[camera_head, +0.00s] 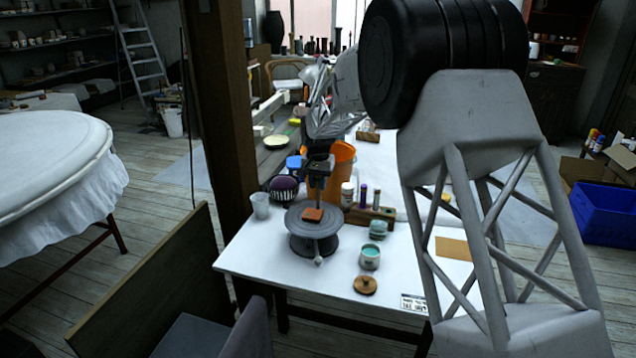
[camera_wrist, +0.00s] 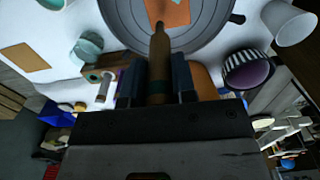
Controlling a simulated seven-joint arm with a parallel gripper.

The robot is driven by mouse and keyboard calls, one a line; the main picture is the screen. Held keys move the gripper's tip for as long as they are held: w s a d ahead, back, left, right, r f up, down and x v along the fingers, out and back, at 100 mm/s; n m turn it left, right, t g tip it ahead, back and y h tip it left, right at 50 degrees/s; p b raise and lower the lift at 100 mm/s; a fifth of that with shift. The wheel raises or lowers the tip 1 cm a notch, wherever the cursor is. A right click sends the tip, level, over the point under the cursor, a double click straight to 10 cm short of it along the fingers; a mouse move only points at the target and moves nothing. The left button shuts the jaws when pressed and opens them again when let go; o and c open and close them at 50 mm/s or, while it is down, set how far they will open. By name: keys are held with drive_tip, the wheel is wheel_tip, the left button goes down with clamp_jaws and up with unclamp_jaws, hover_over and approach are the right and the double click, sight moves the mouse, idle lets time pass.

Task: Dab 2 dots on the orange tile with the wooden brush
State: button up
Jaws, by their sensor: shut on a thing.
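The orange tile (camera_head: 312,216) lies on the round grey turntable (camera_head: 328,228) on the white table. In the wrist view the tile (camera_wrist: 174,11) shows at the top edge, partly cut off. My gripper (camera_head: 318,188) is above the turntable and shut on the wooden brush (camera_wrist: 160,58). The brush points away from the jaws, and its dark tip overlaps the tile's near part in the wrist view. I cannot tell whether the tip touches the tile.
The front left tabletop is clear.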

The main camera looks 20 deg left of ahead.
drive_tip(key=shift+f, duration=0.5)
idle(0.8)
drive_tip(key=shift+r, duration=0.15)
idle(0.6)
drive_tip(key=shift+r, duration=2.1)
